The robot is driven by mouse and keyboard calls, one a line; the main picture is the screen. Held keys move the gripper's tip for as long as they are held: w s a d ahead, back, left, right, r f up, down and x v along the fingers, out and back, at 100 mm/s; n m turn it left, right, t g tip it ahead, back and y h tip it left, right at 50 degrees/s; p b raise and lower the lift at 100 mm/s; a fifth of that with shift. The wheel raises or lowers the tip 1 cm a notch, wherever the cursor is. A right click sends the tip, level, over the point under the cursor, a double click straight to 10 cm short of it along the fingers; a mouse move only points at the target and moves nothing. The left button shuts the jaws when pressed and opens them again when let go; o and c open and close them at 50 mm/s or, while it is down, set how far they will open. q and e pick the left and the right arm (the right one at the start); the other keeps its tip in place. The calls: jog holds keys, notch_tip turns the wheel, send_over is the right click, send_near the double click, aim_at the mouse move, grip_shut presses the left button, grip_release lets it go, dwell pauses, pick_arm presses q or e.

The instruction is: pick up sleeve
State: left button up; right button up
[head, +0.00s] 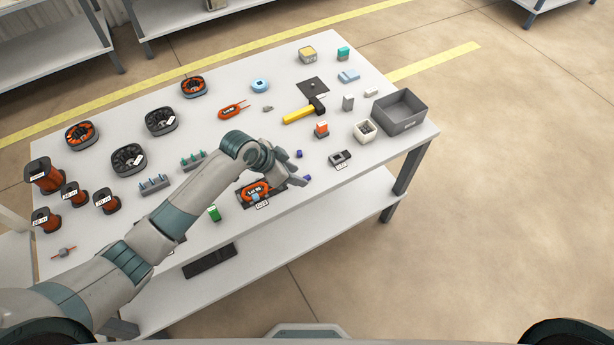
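My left arm reaches in from the lower left over the white table (330,175). Its gripper (298,181) is low over the table's front part, pointing right. A small dark blue piece (307,178) shows at its fingertips. I cannot tell whether the fingers hold it or whether they are open. Another small dark blue piece (299,154) lies just beyond the gripper. Either may be the sleeve; neither is labelled. An orange labelled coil (254,190) on a dark plate lies beside the gripper, partly hidden by my arm. My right gripper is out of view.
Wire spools (45,176) and dark round stators (128,160) stand at the left. A dark grey block (340,159) lies right of the gripper.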

aim_at(306, 178)
pick_arm(q)
jog(key=shift+w+d+f, duration=0.2)
jog(key=shift+w+d, duration=0.05)
jog(key=shift+d, duration=0.05)
jog(key=shift+p+x, duration=0.5)
jog(key=shift+x, duration=1.1)
jog(key=shift+a, duration=0.1)
grip_shut()
